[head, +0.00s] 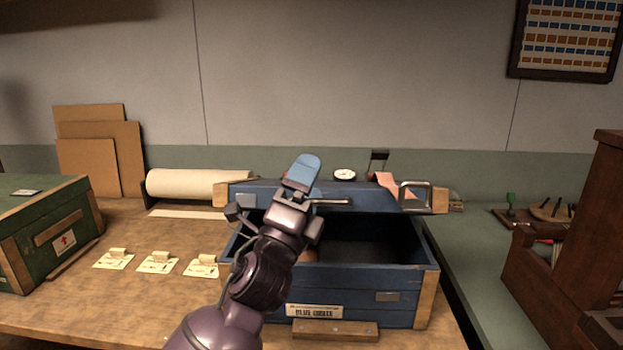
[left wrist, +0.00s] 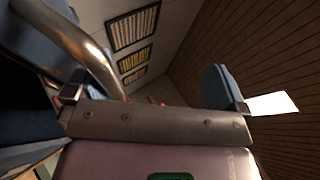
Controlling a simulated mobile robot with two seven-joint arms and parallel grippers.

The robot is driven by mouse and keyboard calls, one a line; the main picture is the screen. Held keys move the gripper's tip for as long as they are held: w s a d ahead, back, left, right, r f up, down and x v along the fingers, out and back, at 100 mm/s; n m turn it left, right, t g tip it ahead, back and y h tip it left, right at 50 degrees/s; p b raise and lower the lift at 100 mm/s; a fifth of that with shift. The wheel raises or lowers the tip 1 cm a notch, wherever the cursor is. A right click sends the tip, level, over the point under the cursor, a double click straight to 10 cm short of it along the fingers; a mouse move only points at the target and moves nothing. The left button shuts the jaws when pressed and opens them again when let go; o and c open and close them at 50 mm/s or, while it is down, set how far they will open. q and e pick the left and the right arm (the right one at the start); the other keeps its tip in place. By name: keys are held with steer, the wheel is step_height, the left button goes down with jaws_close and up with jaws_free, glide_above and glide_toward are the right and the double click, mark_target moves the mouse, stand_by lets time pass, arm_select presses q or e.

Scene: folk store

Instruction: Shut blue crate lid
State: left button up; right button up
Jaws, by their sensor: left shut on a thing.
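The blue crate (head: 355,289) stands on the wooden table with a label on its front. Its lid (head: 372,193) is raised at the back, and the dark inside shows below it. The lid has a metal handle (head: 415,184) at the right and a second metal handle (head: 335,202) beside my gripper. My left gripper (head: 302,174) is at the lid's left-middle part, shut on that second handle. In the left wrist view the bent metal handle (left wrist: 88,50) lies by the left finger. The arm hides part of the crate's left side. My right gripper is not in view.
A green crate (head: 50,228) stands at the left. Several paper tags (head: 157,263) lie between the crates. A paper roll (head: 195,184) and a white dial (head: 344,174) are behind. A brown wooden rack (head: 575,240) stands at the right, past a green counter (head: 470,245).

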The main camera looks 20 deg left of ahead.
arm_select(q)
steer(key=b+v, duration=0.1)
steer(key=v, duration=0.5)
steer(key=shift+a+b, duration=0.2)
steer(key=shift+b, duration=0.15)
steer(key=shift+s+f, duration=0.1)
steer(key=shift+f, duration=0.1)
steer(key=shift+c, duration=0.6)
steer(key=shift+s+a, duration=0.15)
steer(key=shift+s, duration=0.3)
steer(key=c, duration=0.7)
steer(key=f, duration=0.1)
steer(key=s+f+b, duration=0.1)
steer(key=a+f, duration=0.1)
steer(key=shift+s+f+b, duration=0.2)
steer(key=shift+s+b, duration=0.15)
steer(key=shift+s, duration=0.05)
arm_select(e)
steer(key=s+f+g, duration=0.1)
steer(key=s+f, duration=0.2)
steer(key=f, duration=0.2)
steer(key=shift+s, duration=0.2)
arm_select(q)
steer(key=shift+d, duration=0.1)
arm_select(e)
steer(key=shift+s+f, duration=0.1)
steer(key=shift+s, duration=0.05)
